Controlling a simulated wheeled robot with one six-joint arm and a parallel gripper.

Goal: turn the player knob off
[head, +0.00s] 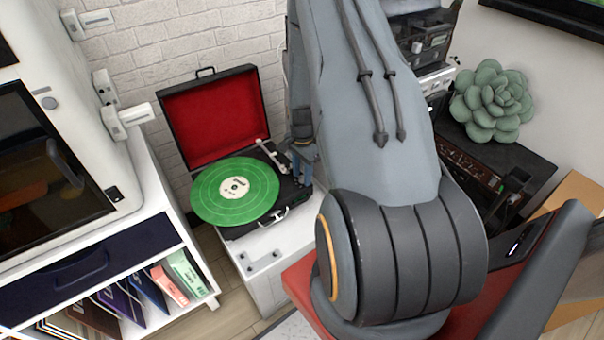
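The record player (236,229) is an open dark suitcase model with a red-lined lid (215,115). It stands on a white cabinet between the shelf unit and my arm. A green record (213,194) with a pale label lies on its platter, and a light tonearm (272,154) is at the platter's right. The player knob cannot be made out. My gripper (304,172) shows only partly, as blue-grey parts pointing down at the player's right edge, beside my large grey arm. I cannot tell whether it touches the player or whether its fingers are open.
My arm covers the middle of the view. A white shelf unit (170,232) with books and a dark drawer stands at the left, under a white machine (60,60) with a dark window. A green succulent (490,100) and dark equipment (475,165) are at the right.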

